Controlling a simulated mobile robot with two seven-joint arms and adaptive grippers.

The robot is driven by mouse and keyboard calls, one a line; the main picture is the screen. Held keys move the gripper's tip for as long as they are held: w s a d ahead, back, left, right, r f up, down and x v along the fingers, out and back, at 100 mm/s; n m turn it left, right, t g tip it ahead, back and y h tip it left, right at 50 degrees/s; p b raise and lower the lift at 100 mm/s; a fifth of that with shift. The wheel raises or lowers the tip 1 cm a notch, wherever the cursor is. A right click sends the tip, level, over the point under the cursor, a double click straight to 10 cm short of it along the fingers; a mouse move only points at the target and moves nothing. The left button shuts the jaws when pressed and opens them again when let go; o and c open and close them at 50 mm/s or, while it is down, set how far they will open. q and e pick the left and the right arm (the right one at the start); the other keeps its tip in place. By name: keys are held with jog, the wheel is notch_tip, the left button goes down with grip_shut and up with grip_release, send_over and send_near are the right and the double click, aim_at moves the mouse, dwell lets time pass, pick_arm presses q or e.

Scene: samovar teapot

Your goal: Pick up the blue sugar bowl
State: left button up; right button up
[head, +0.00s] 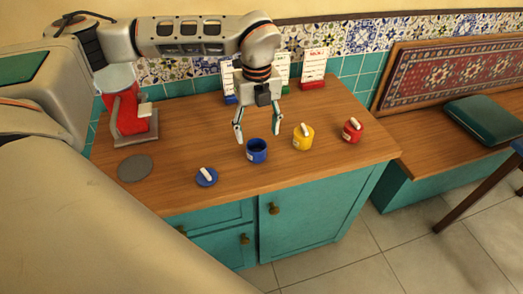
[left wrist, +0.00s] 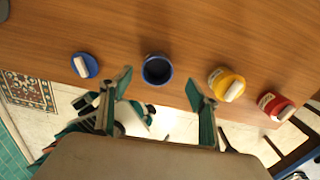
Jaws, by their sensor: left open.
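The blue sugar bowl (head: 257,152) stands upright and uncovered on the wooden counter; its dark inside shows. It also shows in the left wrist view (left wrist: 157,70), beyond and between the two fingers. A blue lid (head: 206,177) with a white handle lies on the counter to the left of the bowl, and it shows in the left wrist view too (left wrist: 84,65). My left gripper (head: 258,130) is open and empty, pointing down just above and behind the bowl. Its fingers appear apart from the bowl. My right gripper is not in view.
A yellow bowl (head: 303,138) and a red bowl (head: 352,131), both lidded, stand to the right. A grey disc (head: 135,168) and a red machine (head: 127,112) are at the left. Cards on coloured stands line the back wall. The counter's front edge is close.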

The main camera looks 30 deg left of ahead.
aim_at(256, 148)
pick_arm(q)
jog(key=f, duration=0.7)
jog(key=shift+s, duration=0.3)
jog(key=shift+c, duration=0.4)
jog(key=shift+r, duration=0.1)
jog(key=c, duration=1.3)
